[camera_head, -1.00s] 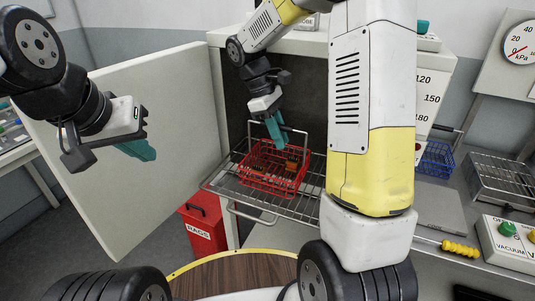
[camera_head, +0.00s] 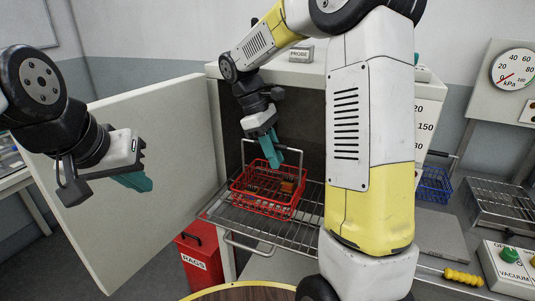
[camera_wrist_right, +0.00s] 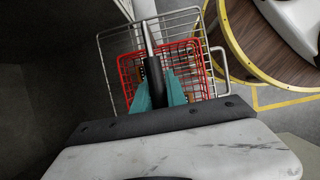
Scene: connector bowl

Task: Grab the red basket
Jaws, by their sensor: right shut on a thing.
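The red wire basket (camera_head: 262,207) sits at the front of the wire rack in the open cabinet. Its grey handle (camera_head: 290,149) stands up over it, with a dark grip. My right gripper (camera_head: 271,152) points down over the basket and is shut on the handle. In the right wrist view, its teal fingers (camera_wrist_right: 160,92) lie on both sides of the dark grip (camera_wrist_right: 155,75), with the red basket (camera_wrist_right: 198,57) below. I cannot tell if the basket is clear of the rack. My left gripper (camera_head: 132,181) hangs empty before the cabinet door; its finger gap is unclear.
The wire rack (camera_head: 235,219) sticks out of the cabinet. The open cabinet door (camera_head: 150,120) stands at left. A red RAGS box (camera_head: 201,262) is below. A blue basket (camera_head: 433,186) and another rack (camera_head: 500,200) stand on the right counter. Brown items lie in the red basket.

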